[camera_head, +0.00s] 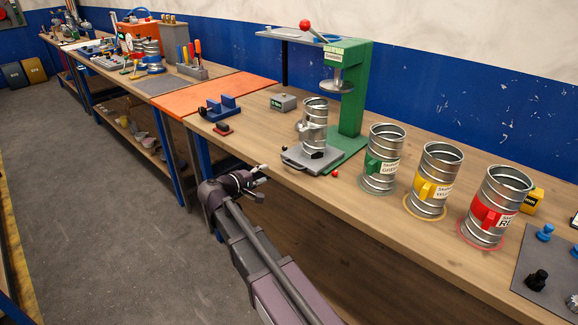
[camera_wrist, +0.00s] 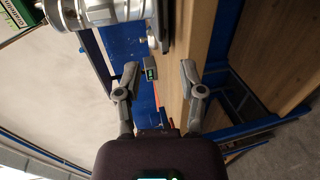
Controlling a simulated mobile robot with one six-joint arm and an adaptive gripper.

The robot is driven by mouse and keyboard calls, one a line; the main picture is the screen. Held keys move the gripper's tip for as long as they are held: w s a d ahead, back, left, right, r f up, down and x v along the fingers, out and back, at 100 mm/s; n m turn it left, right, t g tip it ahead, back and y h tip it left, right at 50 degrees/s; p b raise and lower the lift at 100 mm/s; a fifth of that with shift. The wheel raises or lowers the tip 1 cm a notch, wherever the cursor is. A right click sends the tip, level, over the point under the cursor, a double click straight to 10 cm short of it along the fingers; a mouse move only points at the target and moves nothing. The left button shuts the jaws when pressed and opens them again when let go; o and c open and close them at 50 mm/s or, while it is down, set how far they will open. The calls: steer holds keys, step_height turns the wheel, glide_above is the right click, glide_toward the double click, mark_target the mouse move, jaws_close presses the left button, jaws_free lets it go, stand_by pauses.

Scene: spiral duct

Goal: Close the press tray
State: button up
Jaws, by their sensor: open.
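The green press (camera_head: 352,100) stands at the back of the wooden bench. Its grey tray (camera_head: 296,157) sticks out at the front, with a small handle on its front edge. A metal spiral duct with a side branch (camera_head: 314,118) stands upright on the tray. The duct also shows at the top left in the wrist view (camera_wrist: 105,10). My gripper (camera_head: 262,176) is in front of the bench edge, a little left of the tray and apart from it. In the wrist view, its two fingers (camera_wrist: 158,76) are spread with nothing between them.
Green-labelled (camera_head: 383,158), yellow-labelled (camera_head: 434,180) and red-labelled (camera_head: 495,205) ducts stand right of the press. An orange mat (camera_head: 225,92) lies farther left. The floor before the bench is clear.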

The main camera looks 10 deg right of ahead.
mark_target(290, 165)
steer(key=b+x, duration=0.2)
steer(key=x, duration=1.1)
steer(key=shift+s+d+b, duration=0.1)
steer(key=shift+b, duration=0.25)
jaws_close()
